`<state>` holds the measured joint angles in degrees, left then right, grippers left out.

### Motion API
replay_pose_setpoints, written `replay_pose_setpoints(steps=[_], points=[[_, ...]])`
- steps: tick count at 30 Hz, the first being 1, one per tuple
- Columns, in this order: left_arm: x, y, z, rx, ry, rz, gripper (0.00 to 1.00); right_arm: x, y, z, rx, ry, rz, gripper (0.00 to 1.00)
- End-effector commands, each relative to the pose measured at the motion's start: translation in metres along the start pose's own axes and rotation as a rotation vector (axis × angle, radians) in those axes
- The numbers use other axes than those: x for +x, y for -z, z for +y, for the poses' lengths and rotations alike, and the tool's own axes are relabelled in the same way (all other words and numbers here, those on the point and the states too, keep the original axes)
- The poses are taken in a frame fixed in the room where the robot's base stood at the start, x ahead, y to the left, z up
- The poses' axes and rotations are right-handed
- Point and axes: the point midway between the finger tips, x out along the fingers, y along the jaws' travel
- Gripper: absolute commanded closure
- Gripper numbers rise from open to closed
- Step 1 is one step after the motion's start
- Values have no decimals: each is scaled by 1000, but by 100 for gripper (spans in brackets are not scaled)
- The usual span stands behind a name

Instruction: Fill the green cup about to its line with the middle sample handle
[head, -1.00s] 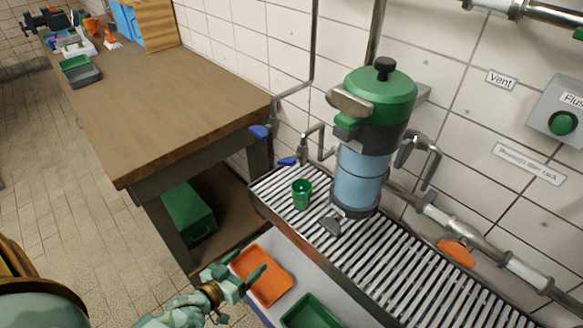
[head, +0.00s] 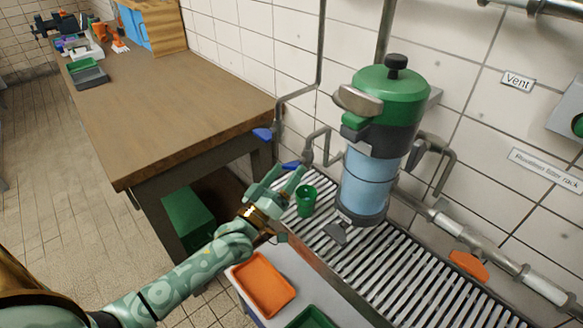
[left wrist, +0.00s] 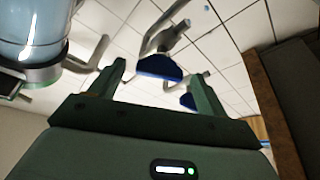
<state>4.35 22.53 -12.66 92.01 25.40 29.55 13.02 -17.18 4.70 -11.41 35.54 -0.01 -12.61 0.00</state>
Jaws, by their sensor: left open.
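The green cup (head: 306,203) stands upright on the slatted metal rack, left of the filter with the green lid and blue body (head: 369,180). Two blue handles show on the wall pipes: one (head: 263,134) by the bench corner, one (head: 291,165) just behind the cup. I cannot tell which is the middle one. My left gripper (head: 281,182) is open and empty, beside the cup in the picture, below the nearer blue handle. In the left wrist view, a blue handle (left wrist: 158,67) shows between the spread fingers, with another (left wrist: 187,99) near the right finger. My right gripper is out of view.
The slatted rack (head: 420,290) runs along the wall. A wooden bench (head: 180,135) stands at the left. An orange tray (head: 263,284) and a green tray (head: 312,318) lie below the rack's front edge. An orange handle (head: 468,265) sits on the lower wall pipe.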

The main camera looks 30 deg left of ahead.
Motion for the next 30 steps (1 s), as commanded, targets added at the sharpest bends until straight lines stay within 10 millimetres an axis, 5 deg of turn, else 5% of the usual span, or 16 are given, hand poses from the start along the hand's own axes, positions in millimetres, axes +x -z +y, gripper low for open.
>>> replay_pose_setpoints(steps=[6, 15, 21, 30], points=[[24, -1, 0, 0, 1, -1, 24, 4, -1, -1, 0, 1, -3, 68], [27, 0, 0, 0, 0, -1, 24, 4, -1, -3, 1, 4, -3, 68], [27, 0, 0, 1, 1, -1, 68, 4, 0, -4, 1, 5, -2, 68], [27, -1, 0, 29, -11, -2, 68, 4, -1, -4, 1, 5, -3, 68]])
